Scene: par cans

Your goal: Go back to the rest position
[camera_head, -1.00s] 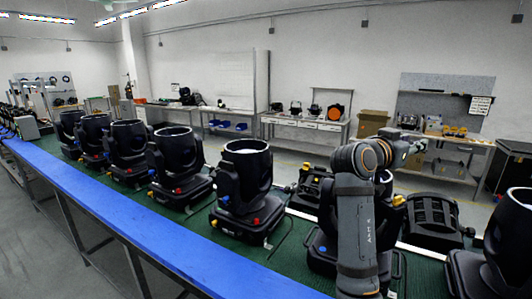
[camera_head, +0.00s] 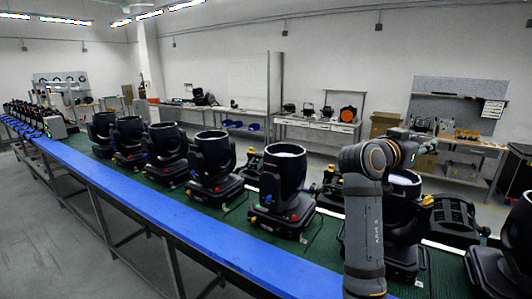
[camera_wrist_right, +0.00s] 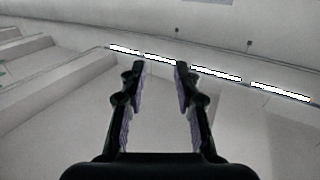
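My right arm (camera_head: 366,220) rises in front of the green belt in the head view, bent at the elbow with its wrist pointing away to the right. Its gripper is largely hidden behind the wrist there. In the right wrist view my right gripper (camera_wrist_right: 160,66) has its two dark fingers apart with nothing between them, against pale wall and ceiling lights. A black par can (camera_head: 404,215) stands upright on the belt behind the arm, partly covered by it. My left gripper is not in view.
Several par cans, one of them (camera_head: 283,185) left of the arm, line the green belt (camera_head: 310,262). A blue rail (camera_head: 190,228) runs along its near edge. A black par can (camera_head: 505,255) stands at the right edge.

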